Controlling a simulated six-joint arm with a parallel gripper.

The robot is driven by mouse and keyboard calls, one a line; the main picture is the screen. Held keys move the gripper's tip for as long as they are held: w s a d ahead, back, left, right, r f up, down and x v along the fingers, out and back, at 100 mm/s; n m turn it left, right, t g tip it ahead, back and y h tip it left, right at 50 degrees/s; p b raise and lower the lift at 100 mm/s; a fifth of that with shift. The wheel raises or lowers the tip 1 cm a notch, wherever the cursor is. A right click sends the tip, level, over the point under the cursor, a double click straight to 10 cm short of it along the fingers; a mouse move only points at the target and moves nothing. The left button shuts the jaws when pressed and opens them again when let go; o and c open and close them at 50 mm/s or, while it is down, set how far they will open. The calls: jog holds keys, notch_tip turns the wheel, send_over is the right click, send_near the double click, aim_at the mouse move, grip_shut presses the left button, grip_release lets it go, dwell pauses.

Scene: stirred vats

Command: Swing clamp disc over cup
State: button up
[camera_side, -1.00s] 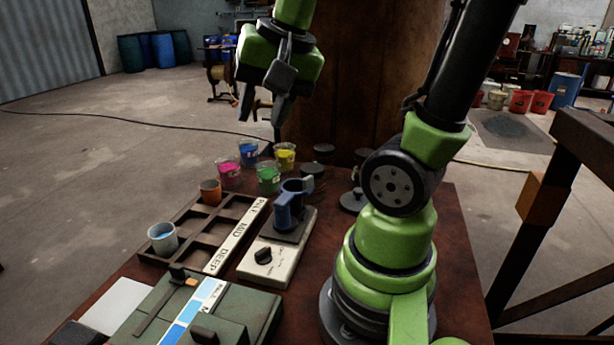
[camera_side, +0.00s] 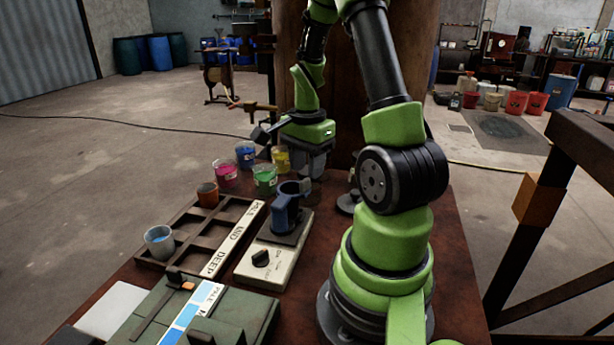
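A blue clamp (camera_side: 285,212) with a ring-like top stands on the dark plate of a pale stirrer base (camera_side: 268,264) with a black knob. I cannot tell its disc apart from the rest. An orange-brown cup (camera_side: 208,195) and a pale cup with blue liquid (camera_side: 160,242) stand in the compartment tray (camera_side: 187,262). Magenta (camera_side: 227,174), blue (camera_side: 245,155), green (camera_side: 264,179) and yellow (camera_side: 281,158) cups stand behind. My gripper (camera_side: 313,167) is low behind the clamp, right of the yellow cup. Its dark fingers overlap in this view, so its opening is unclear.
A dark round piece (camera_side: 348,203) lies right of my gripper, partly hidden by my arm. A green box (camera_side: 235,315) with a blue-striped label is at the table's front. A white sheet (camera_side: 112,308) lies left of it. A brown column rises behind the table.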

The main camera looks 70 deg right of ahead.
jog(key=shift+f, duration=1.5)
grip_shut()
jog(key=shift+w+d+n, duration=0.3)
jog(key=shift+w+n, duration=0.2)
jog(key=shift+n, duration=0.3)
grip_release()
jog(key=shift+r, duration=0.15)
notch_tip(320, 180, up, 10)
